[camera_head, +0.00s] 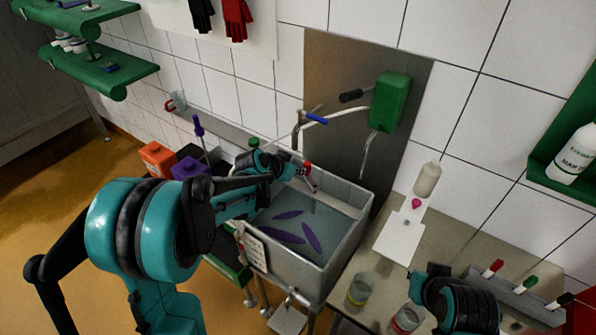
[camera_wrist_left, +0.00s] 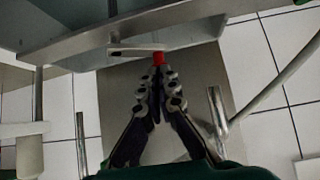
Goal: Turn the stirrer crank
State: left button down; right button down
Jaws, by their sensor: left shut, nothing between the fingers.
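A grey lever with a red end (camera_head: 307,167) shows at the back of the basin (camera_head: 345,240) in the head view. In the left wrist view, its red end (camera_wrist_left: 158,58) is right at my fingertips. My left gripper (camera_head: 297,174) reaches over the basin; its fingers (camera_wrist_left: 157,72) are together with nothing between them. I cannot tell whether they touch the red end. Higher on the wall, a green box (camera_head: 390,101) carries a crank arm with a black grip (camera_head: 351,96). The pictures do not settle which is the stirrer crank.
A tap with a blue lever (camera_head: 316,118) stands behind the basin. Purple shapes (camera_head: 283,235) lie in the basin's water. Orange (camera_head: 157,158) and purple boxes stand left. The right counter (camera_head: 460,240) holds a white board (camera_head: 400,238), a bottle (camera_head: 427,180) and glasses (camera_head: 360,290).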

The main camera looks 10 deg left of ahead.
aim_at(308, 163)
pick_arm(q)
jog(key=shift+w+m+g+h, duration=0.35)
jog(key=shift+m+h, duration=0.15)
jog(key=shift+m, duration=0.2)
jog(key=shift+w+d+m+g+h, duration=0.1)
jog(key=shift+w+m+g+h, duration=0.2)
jog(key=shift+m+h, duration=0.25)
jog(key=m, duration=0.1)
jog(key=w+m+g+h, duration=0.1)
jog(key=shift+w+d+m+g, duration=0.1)
jog(key=shift+d+m+g, duration=0.15)
jog(key=shift+m, duration=0.1)
jog(key=m+g+h, duration=0.1)
jog(key=m, duration=0.1)
jog(key=w+d+m+g+h, duration=0.1)
jog(key=shift+w+d+m+g, duration=0.15)
jog(key=shift+w+m+g, duration=0.05)
jog(key=shift+m+g, duration=0.2)
jog(key=shift+w+d+m+g+h+p, duration=0.3)
jog(key=shift+d+m+g, duration=0.25)
jog(key=shift+m+g, duration=0.5)
jog(key=shift+w+d+t, duration=0.25)
jog(key=shift+d, duration=0.6)
jog(key=shift+d, duration=0.2)
